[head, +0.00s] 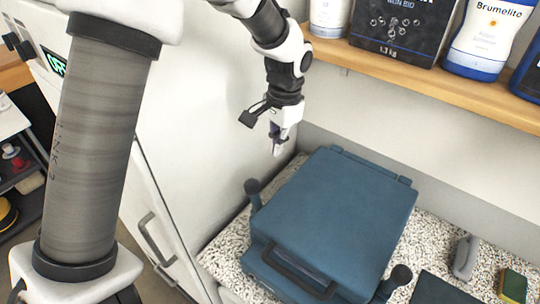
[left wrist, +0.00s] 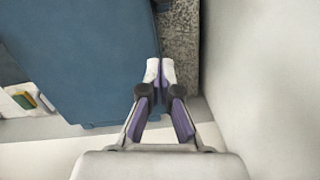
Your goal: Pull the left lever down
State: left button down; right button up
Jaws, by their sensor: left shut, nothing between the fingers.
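A blue box-shaped device (head: 335,215) with a front handle (head: 300,272) stands on the speckled counter. The left lever (head: 253,192), dark with a round knob, stands upright at the device's left side. The right lever (head: 396,279) is at the device's front right and is tilted. My left gripper (head: 276,148) points down near the back left corner of the device, farther back than the left lever and apart from it. Its fingers are shut and empty, as the left wrist view (left wrist: 160,72) also shows. The left lever is not clearly visible in that view. My right gripper is not in view.
A white cabinet side (head: 215,120) rises close on the left. A wooden shelf (head: 430,80) with bottles and a black package (head: 400,28) overhangs the back right. A grey-handled item (head: 465,257) and a yellow-green sponge (head: 512,286) lie right of the device.

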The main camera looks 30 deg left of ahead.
aim_at(255, 199)
pick_arm(q)
jog(key=s+a+f, duration=0.1)
jog(key=s+f, duration=0.3)
jog(key=f, duration=0.5)
jog(key=shift+a, duration=0.3)
jog(key=shift+w+f, duration=0.1)
